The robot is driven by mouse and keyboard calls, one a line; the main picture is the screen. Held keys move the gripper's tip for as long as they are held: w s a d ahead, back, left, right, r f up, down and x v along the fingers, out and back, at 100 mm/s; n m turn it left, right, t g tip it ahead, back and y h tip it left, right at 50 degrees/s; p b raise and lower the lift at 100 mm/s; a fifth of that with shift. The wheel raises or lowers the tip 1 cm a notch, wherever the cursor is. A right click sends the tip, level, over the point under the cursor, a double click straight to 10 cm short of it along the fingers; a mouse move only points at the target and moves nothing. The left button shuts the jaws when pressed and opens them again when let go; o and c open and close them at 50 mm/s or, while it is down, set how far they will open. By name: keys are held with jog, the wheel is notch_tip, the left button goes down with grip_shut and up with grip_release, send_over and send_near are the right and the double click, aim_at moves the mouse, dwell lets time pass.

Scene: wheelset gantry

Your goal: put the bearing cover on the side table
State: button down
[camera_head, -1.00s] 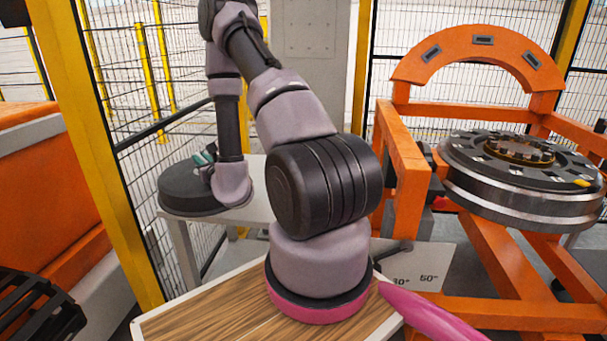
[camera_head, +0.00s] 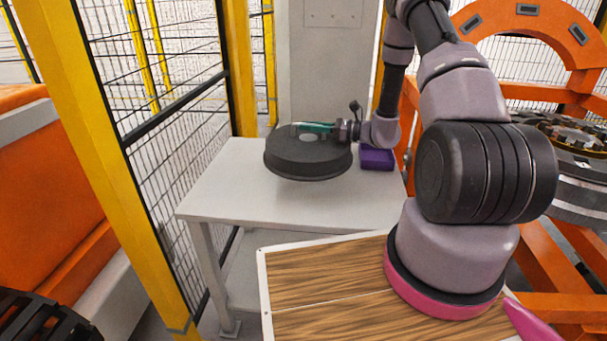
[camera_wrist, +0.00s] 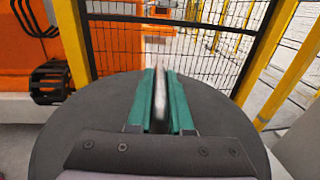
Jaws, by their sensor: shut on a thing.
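The bearing cover (camera_head: 308,158) is a wide, round, dark grey disc. It appears level over the side table (camera_head: 225,195), a pale grey table with metal legs. I cannot tell whether the cover touches the tabletop or hangs just above it. My gripper (camera_head: 313,127), with teal fingers, reaches in from the right and is shut on the raised middle part of the cover. In the wrist view, the teal fingers (camera_wrist: 160,100) close on a thin upright light piece at the disc's centre, and the cover (camera_wrist: 85,118) fills most of the lower picture.
A purple box (camera_head: 377,158) stands on the table right of the cover. A yellow-framed mesh fence (camera_head: 160,110) runs along the left, and a grey pillar (camera_head: 328,70) stands behind. Bare tabletop shows left and in front of the cover. An orange gantry (camera_head: 560,250) is at the right.

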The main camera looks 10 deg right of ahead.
jog(key=shift+s+d+f+n+g+y, duration=0.15)
jog(key=shift+s+f+n+g, duration=0.1)
jog(key=shift+s+n+g, duration=0.15)
jog(key=shift+s+f+n+g+y, duration=0.2)
jog(key=shift+s+f+g, duration=0.1)
jog(key=shift+g, duration=0.2)
notch_tip(320, 180, down, 10)
jog(key=shift+s+r, duration=0.15)
jog(key=c, duration=0.8)
grip_release()
